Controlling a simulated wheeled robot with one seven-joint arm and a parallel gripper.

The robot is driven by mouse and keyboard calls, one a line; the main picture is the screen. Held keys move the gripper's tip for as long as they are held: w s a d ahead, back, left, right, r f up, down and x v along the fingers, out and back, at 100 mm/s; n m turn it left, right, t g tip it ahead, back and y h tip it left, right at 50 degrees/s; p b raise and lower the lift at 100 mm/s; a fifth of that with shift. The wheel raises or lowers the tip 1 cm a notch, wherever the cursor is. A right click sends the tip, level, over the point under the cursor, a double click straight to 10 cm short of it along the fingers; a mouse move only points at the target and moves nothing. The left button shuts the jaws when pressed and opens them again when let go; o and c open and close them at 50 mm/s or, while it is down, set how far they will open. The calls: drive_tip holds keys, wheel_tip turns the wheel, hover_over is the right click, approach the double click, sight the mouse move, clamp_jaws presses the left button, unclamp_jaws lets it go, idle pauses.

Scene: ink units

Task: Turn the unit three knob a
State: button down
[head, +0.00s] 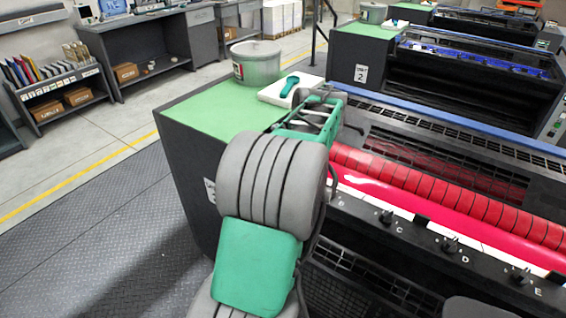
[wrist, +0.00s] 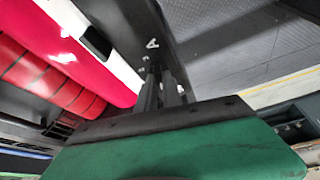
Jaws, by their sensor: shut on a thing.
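Knob a is at the letter A on the dark rail of the near ink unit, in the wrist view. The knob itself is mostly hidden by my fingers. My gripper (wrist: 158,74) has its two dark fingers close together, reaching to the rail just below the letter, shut on the knob. In the head view my grey and green arm covers the knob and the fingertips. The knob's turn angle cannot be seen. The near unit (head: 195,150) has a green top; its label is mostly hidden.
Further knobs, C (head: 386,216), D (head: 450,245) and E (head: 519,275), sit along the same rail. Red rollers (head: 450,196) run behind it. An ink tin (head: 256,66) and a white pad (head: 290,92) stand on the green top. Open floor (head: 90,215) lies left.

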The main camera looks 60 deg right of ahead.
drive_tip(key=c, duration=1.5)
unclamp_jaws()
drive_tip(key=v, duration=0.8)
drive_tip(key=shift+f, duration=0.1)
